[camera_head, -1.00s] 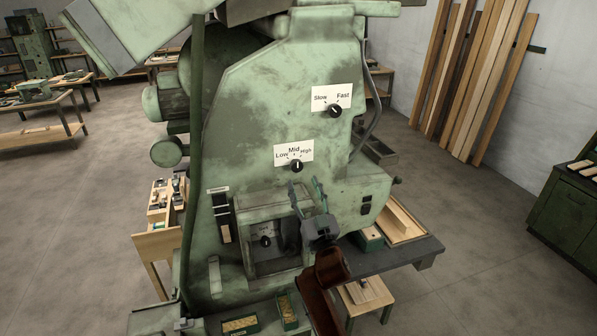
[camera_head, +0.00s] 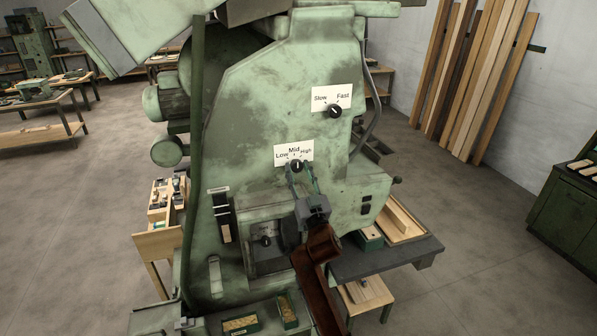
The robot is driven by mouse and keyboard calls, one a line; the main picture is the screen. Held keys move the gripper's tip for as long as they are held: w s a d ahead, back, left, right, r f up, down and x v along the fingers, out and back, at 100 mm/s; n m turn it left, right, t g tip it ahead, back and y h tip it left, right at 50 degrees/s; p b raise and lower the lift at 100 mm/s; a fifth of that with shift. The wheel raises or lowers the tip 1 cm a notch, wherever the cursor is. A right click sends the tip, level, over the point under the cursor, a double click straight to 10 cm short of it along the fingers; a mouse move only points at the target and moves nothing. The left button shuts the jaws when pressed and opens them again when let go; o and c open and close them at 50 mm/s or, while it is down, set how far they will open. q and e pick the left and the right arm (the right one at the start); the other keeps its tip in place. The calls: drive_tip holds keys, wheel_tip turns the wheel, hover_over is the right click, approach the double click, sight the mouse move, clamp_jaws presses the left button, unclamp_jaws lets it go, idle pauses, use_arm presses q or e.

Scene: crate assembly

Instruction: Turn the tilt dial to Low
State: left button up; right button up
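The tilt dial (camera_head: 297,166) is a small black knob on the green machine's face, below a white label (camera_head: 293,151) reading Low, Mid and High. Its white mark points about straight up, toward Mid. My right gripper (camera_head: 302,172) is just below and around the dial, its two thin greenish fingers apart, one on each side of the knob. I cannot tell whether the fingers touch it. My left gripper is not in view.
A second black dial (camera_head: 335,111) with a Slow and Fast label sits higher on the right. A recessed panel with another dial (camera_head: 266,241) lies below left. A dark side table (camera_head: 385,262) stands to the right.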

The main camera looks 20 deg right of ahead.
drive_tip(key=c, duration=0.7)
drive_tip(key=n+y+p, duration=0.1)
drive_tip(key=n+p, duration=0.1)
drive_tip(key=n, duration=0.1)
drive_tip(key=shift+d+r+y, duration=0.1)
drive_tip(key=shift+r+y, duration=0.05)
drive_tip(key=shift+y, duration=0.15)
drive_tip(key=n+y+p, duration=0.1)
drive_tip(key=n+p, duration=0.1)
drive_tip(key=n+g+y+p, duration=0.1)
drive_tip(key=n, duration=0.2)
drive_tip(key=shift+d+y+p, duration=0.1)
drive_tip(key=shift+y+p, duration=0.2)
drive_tip(key=shift+p, duration=0.05)
drive_tip(key=n+p, duration=0.2)
drive_tip(key=n, duration=0.1)
drive_tip(key=shift+g+y, duration=0.4)
drive_tip(key=shift+n+g+y+p, duration=0.45)
drive_tip(key=shift+n+p, duration=0.5)
drive_tip(key=shift+n, duration=0.35)
drive_tip(key=shift+y, duration=0.25)
